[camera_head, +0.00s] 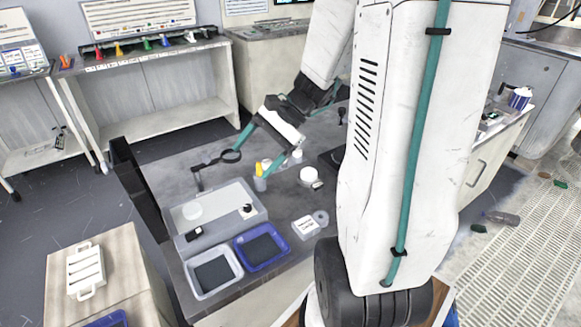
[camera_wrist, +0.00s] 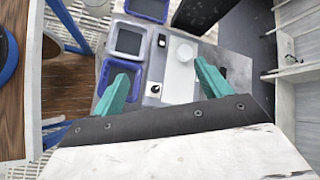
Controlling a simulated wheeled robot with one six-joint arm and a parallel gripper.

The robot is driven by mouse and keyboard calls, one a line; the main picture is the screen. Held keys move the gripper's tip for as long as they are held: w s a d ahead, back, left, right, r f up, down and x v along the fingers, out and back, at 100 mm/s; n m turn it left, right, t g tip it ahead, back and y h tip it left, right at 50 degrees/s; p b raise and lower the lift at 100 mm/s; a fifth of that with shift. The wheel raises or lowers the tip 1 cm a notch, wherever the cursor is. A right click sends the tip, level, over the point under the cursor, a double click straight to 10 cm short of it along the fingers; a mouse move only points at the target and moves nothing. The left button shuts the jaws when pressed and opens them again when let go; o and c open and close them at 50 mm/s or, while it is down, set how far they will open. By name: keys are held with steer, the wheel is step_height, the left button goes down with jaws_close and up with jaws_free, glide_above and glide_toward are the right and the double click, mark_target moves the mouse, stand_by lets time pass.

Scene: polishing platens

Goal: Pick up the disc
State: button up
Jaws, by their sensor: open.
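A pale round disc (camera_head: 192,211) lies flat on the light grey raised panel (camera_head: 238,190) on the workbench. It also shows in the wrist view as a white disc (camera_wrist: 184,53) near the panel's far end. My gripper (camera_head: 268,152) hangs over the bench, up and to the right of the disc in the head view. In the wrist view my gripper (camera_wrist: 161,75) has its two teal fingers wide apart, with nothing between them. The disc shows beyond the fingertips, clear of both.
A white tray (camera_head: 239,275) and a blue tray (camera_head: 284,252), both with dark contents, stand before the panel.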

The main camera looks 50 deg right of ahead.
steer(key=w+d+f+m+t, duration=0.2)
steer(key=d+f+m+t, duration=0.55)
steer(key=d, duration=0.65)
steer(key=m+t+h, duration=0.2)
steer(key=m+h, duration=0.4)
steer(key=m, duration=0.5)
glide_toward(307, 171)
steer(key=shift+w+a+r+n, duration=0.1)
steer(key=shift+w+n, duration=0.15)
steer(key=shift+f, duration=0.35)
steer(key=x, duration=0.7)
steer(key=shift+w+f, duration=0.1)
steer(key=c, duration=1.2)
